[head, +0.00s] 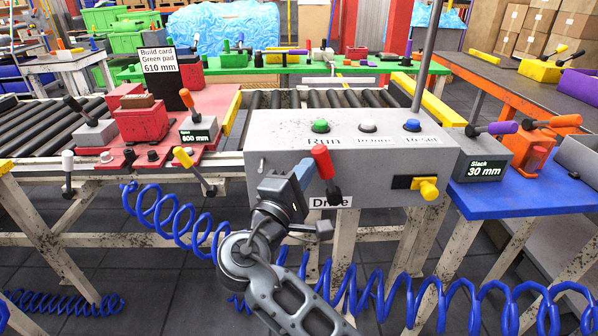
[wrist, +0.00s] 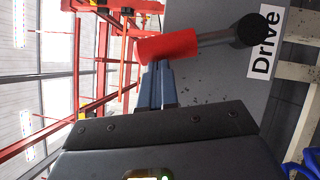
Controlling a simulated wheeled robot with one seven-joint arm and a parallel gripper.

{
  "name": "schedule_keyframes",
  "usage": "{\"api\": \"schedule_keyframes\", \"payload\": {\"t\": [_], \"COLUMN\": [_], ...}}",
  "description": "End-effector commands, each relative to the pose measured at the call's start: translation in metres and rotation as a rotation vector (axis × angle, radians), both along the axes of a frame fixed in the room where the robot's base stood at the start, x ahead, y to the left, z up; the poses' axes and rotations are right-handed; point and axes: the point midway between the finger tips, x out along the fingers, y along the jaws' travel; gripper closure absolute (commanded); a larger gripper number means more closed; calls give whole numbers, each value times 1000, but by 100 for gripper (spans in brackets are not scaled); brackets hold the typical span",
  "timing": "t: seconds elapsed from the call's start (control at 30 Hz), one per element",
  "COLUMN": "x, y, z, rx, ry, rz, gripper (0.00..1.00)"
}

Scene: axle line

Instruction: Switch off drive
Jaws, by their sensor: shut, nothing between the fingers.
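The Drive lever has a red handle (head: 322,160) and points up, leaning slightly left from its black pivot (head: 334,193) on the front of the grey control box. The white Drive label (head: 330,202) is just below the pivot. My gripper (head: 304,172) is shut and empty, close to the left side of the red handle. In the wrist view the closed fingertips (wrist: 157,70) are right by the red handle (wrist: 167,46); I cannot tell whether they touch. The lever's grey rod, black pivot (wrist: 251,29) and Drive label (wrist: 265,43) also show there.
A blue coiled hose (head: 165,222) hangs below. A red plate with levers (head: 160,153) is at left, a blue table (head: 520,200) at right.

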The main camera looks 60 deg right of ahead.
Motion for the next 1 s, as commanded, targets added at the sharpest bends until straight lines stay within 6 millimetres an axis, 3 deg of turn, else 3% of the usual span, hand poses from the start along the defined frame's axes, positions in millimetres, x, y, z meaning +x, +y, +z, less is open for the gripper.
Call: {"api": "schedule_keyframes", "payload": {"t": [0.4, 1.0], "x": [-31, -61], "y": [-24, -48], "z": [22, 23], "rx": [228, 449], "ry": [-296, -578], "rz": [-4, -3], "gripper": [100, 100]}}
